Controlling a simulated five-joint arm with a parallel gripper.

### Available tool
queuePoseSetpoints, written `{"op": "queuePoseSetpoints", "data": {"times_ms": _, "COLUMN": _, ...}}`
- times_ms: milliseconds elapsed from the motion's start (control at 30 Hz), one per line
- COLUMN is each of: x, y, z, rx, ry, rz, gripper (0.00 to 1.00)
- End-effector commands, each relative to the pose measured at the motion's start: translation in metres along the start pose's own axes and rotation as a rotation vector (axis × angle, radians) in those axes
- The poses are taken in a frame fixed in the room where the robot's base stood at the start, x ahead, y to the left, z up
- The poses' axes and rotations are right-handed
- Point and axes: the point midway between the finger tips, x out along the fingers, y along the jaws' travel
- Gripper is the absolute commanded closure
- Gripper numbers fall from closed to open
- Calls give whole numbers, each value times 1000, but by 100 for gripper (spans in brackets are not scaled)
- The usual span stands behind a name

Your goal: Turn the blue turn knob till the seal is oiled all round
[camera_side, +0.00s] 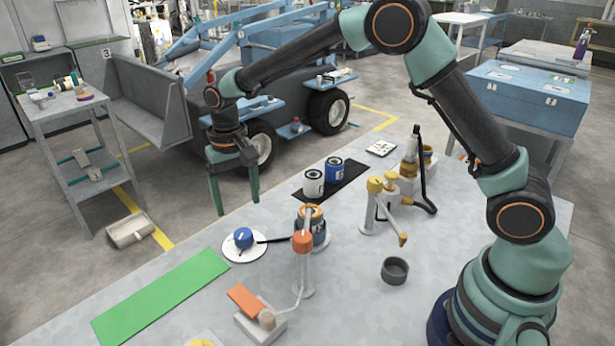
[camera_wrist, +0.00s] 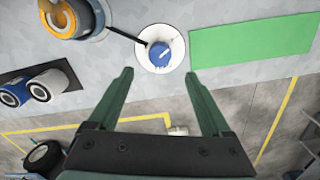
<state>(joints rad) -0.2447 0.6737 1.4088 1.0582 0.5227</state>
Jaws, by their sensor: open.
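The blue turn knob (camera_side: 243,237) sits on a round white plate (camera_side: 232,251) near the table's far edge. In the wrist view the knob (camera_wrist: 159,54) has a pale mark on top and lies ahead of the fingertips, between their lines. My gripper (camera_side: 235,204) points down with two green fingers apart, empty, above and beyond the knob near the table edge. It also shows in the wrist view (camera_wrist: 160,75). A dark bar runs from the knob toward a filter-like canister with an orange top (camera_side: 312,228), which shows in the wrist view (camera_wrist: 72,16). I cannot make out oil on a seal.
A green mat (camera_side: 160,298) lies left of the knob. Blue and white cans (camera_side: 314,183) stand on a black mat. An orange-topped post (camera_side: 303,250) stands in front of the canister, a yellow-topped dispenser (camera_side: 375,200) to its right. A grey cup (camera_side: 395,271) sits near my base.

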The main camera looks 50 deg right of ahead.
Motion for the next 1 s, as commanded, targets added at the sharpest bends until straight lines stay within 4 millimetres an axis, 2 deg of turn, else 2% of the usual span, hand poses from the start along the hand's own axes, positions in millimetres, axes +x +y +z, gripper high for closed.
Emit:
{"op": "queuePoseSetpoints", "data": {"times_ms": 33, "x": -8, "y": 0, "z": -1, "rx": 0, "ry": 3, "rz": -2, "gripper": 17}}
{"op": "queuePoseSetpoints", "data": {"times_ms": 200, "x": -21, "y": 0, "z": 0, "rx": 0, "ry": 1, "rz": -1, "gripper": 17}}
{"op": "queuePoseSetpoints", "data": {"times_ms": 567, "x": -23, "y": 0, "z": 0, "rx": 0, "ry": 1, "rz": 0, "gripper": 17}}
{"op": "queuePoseSetpoints", "data": {"times_ms": 667, "x": -29, "y": 3, "z": 1, "rx": -3, "ry": 8, "rz": -5, "gripper": 17}}
{"op": "queuePoseSetpoints", "data": {"times_ms": 767, "x": -45, "y": 12, "z": 4, "rx": -16, "ry": 33, "rz": -18, "gripper": 17}}
{"op": "queuePoseSetpoints", "data": {"times_ms": 1000, "x": -102, "y": 54, "z": 29, "rx": -74, "ry": 134, "rz": -59, "gripper": 17}}
